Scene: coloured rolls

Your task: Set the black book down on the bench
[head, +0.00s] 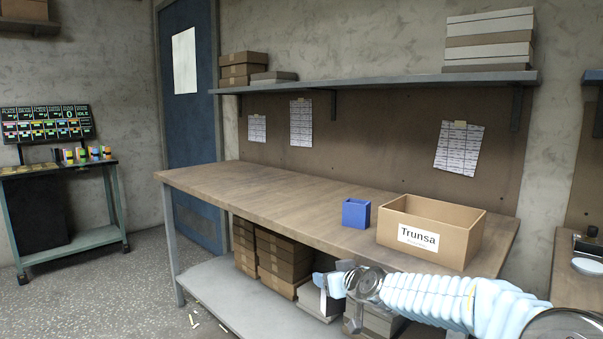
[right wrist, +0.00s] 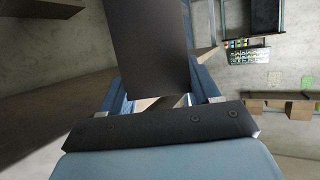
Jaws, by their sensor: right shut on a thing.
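The black book (right wrist: 148,48) is a dark flat panel held between the fingers of my right gripper (right wrist: 160,98) in the right wrist view. In the head view my right gripper (head: 331,287) is low, in front of the bench's front edge and below the level of its top; the book there is mostly hard to make out. The bench (head: 265,192) has a wooden top with a wide bare stretch at its left and middle. My left gripper is not in view.
On the bench's right part stand a blue open box (head: 356,214) and a cardboard bin labelled Trunsa (head: 455,249). Brown boxes (head: 282,262) sit on the lower shelf (head: 215,290). A wall shelf (head: 385,82) runs above. A cart (head: 70,240) stands at far left.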

